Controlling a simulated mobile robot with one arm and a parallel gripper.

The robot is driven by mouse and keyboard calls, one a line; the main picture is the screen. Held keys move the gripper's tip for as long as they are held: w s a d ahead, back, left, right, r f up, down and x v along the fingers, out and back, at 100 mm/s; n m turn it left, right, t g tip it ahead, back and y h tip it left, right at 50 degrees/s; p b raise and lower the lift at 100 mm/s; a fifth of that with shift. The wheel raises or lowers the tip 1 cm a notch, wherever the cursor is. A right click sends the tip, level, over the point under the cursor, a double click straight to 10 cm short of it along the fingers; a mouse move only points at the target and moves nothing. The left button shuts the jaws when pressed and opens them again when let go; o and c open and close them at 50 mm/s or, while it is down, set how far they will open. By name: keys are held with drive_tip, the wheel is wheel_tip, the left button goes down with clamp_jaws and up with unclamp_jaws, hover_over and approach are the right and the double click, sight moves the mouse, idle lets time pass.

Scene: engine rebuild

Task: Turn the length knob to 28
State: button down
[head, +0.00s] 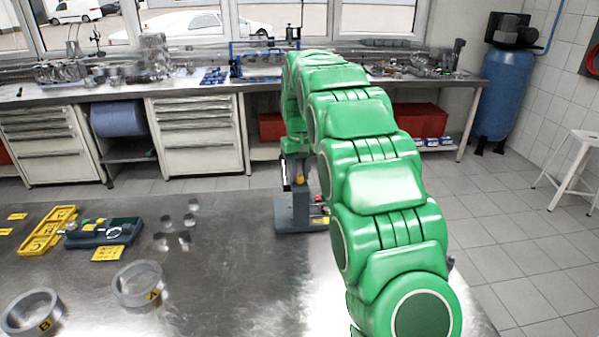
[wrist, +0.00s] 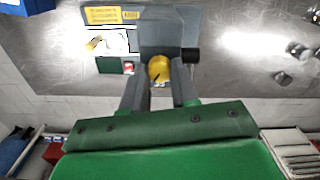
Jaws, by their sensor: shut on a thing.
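The yellow knob (wrist: 159,70) sits on the front of a grey machine (wrist: 165,25) in the wrist view, with a dark pointer mark on its face. My gripper (wrist: 159,82) is shut on the knob, one grey finger on each side of it. A white dial panel (wrist: 109,42) with a yellow mark lies to the left of the knob; its figures are too small to read. In the head view the machine's grey base (head: 300,213) stands on the metal table, and my green arm hides much of it.
A yellow tray (head: 48,231), a dark green case (head: 103,232) and several small metal cylinders stand on the left of the table (head: 225,290). Ring A (head: 137,286) and ring B (head: 32,312) lie nearer. A red and green switch (wrist: 115,66) is beside the knob.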

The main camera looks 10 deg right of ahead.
sight(299, 176)
drive_tip(key=n, duration=0.7)
drive_tip(key=shift+a, duration=0.1)
drive_tip(key=n, duration=0.4)
drive_tip(key=shift+s+n, duration=0.1)
drive_tip(key=shift+n, duration=2)
drive_tip(key=c, duration=0.9)
unclamp_jaws()
drive_tip(key=shift+o, duration=0.2)
drive_tip(key=shift+r, duration=0.15)
drive_tip(key=shift+r, duration=3.75)
